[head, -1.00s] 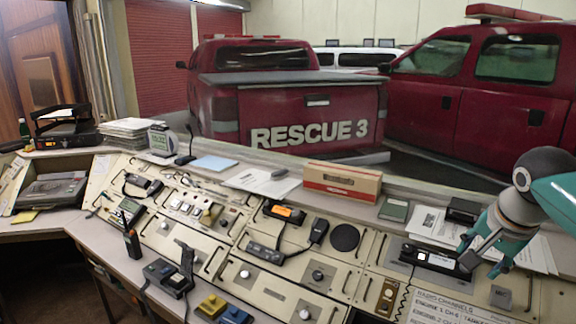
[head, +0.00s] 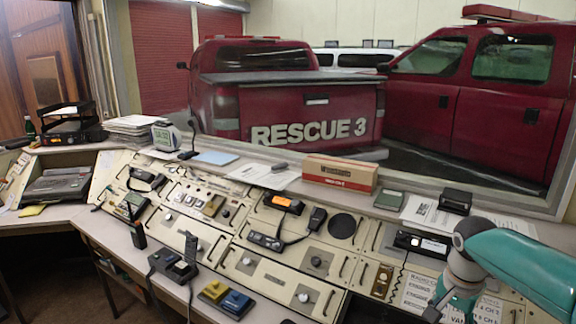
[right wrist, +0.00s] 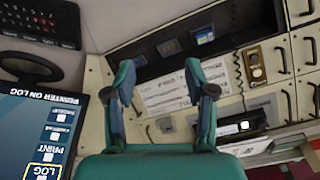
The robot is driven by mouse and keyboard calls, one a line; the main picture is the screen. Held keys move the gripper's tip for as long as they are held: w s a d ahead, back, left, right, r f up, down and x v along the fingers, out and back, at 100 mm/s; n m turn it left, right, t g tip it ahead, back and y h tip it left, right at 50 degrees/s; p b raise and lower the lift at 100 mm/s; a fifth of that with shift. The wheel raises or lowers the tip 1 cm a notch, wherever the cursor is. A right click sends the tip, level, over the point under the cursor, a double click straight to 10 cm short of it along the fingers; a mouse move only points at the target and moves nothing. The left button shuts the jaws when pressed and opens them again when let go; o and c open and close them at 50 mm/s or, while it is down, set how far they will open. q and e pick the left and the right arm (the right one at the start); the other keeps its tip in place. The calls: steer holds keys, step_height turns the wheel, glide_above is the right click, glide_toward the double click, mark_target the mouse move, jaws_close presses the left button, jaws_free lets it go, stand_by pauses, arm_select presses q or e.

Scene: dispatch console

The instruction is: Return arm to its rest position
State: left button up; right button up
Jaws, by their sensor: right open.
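My right arm enters the head view from the right edge. Its gripper (head: 436,308) points down near the bottom right, over the front of the console (head: 268,290), partly cut off by the lower edge. In the right wrist view the two teal fingers (right wrist: 159,80) stand apart with nothing between them. Beyond them are a white label card and the console panel, apart from the fingers. A black handset unit (head: 422,244) sits on the console behind the arm; a black handset also shows in the right wrist view (right wrist: 243,127). My left gripper is not in view.
A screen (right wrist: 45,130) with upside-down menu text is close at the left of the wrist view, with a dark keypad (right wrist: 40,22) above. A cardboard box (head: 340,173), a dark green box (head: 388,200) and papers lie on the ledge. Red trucks stand behind the window.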

steer(key=s+a+f+n+g+y, duration=0.1)
steer(key=s+a+f, duration=0.15)
steer(key=f, duration=0.55)
steer(key=s+a+f+n+g+y+b, duration=0.1)
steer(key=s+a+f, duration=0.15)
steer(key=f, duration=0.45)
steer(key=s+a+f+n+g, duration=0.15)
steer(key=a+f, duration=0.25)
steer(key=f, duration=0.4)
steer(key=s+a+f+n+t+y, duration=0.1)
steer(key=s+a+f+n, duration=0.1)
steer(key=s+a+f, duration=0.3)
steer(key=s+a+f+n+t+y+b, duration=0.1)
steer(key=s+a+f+n+y, duration=0.1)
steer(key=s+a+f, duration=0.4)
steer(key=s+f+n, duration=0.1)
steer(key=s+f, duration=0.3)
steer(key=s, duration=0.1)
steer(key=shift+s+t, duration=0.25)
steer(key=shift+t, duration=0.1)
steer(key=shift+a, duration=0.1)
